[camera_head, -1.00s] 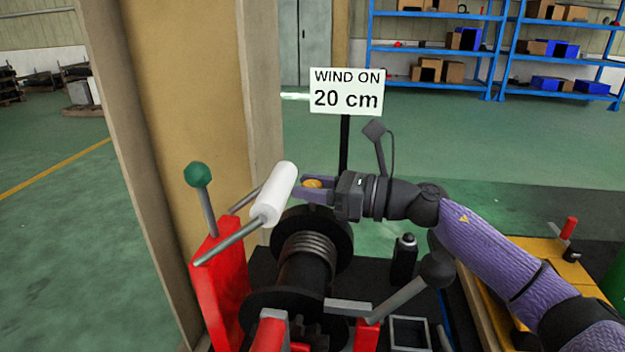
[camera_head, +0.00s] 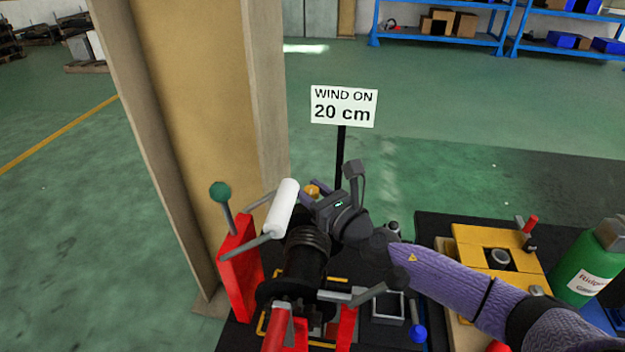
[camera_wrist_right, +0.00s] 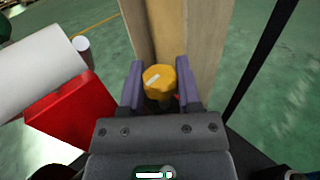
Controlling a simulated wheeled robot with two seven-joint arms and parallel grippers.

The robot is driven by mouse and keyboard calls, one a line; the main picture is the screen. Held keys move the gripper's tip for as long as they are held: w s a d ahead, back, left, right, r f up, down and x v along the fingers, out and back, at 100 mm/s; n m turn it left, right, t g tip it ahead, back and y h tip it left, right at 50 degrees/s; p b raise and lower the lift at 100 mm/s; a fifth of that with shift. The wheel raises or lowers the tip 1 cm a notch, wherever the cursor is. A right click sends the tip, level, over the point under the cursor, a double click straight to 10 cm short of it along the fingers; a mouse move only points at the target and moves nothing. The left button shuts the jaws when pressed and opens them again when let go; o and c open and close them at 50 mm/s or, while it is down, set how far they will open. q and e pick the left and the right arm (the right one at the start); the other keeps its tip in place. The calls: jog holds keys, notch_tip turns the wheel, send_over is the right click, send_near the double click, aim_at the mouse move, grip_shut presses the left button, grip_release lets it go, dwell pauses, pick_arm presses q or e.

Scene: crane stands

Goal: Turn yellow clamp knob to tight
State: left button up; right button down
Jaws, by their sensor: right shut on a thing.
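The yellow clamp knob (camera_wrist_right: 159,80) is between the two purple fingers of my right gripper (camera_wrist_right: 160,88) in the right wrist view. It has a pale mark on its top. In the head view the knob (camera_head: 312,190) shows as a small yellow patch at the tip of my right gripper (camera_head: 316,188), just right of the white crank handle (camera_head: 284,208). My right gripper is shut on the knob. The knob's lower part is mostly hidden by the gripper. My left gripper is not in view.
A red winch frame (camera_head: 238,272) with a green-knobbed lever (camera_head: 220,192) and a dark drum (camera_head: 306,257) stands close by. A sign (camera_head: 343,106) reads "WIND ON 20 cm". A tan post (camera_head: 205,120) stands behind. A yellow block (camera_head: 490,248) and green bottle (camera_head: 592,262) are at right.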

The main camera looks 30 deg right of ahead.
dwell(0.4)
jog(key=shift+c, duration=1.5)
grip_release()
jog(key=v, duration=1)
jog(key=shift+b, duration=0.45)
jog(key=shift+a, duration=0.1)
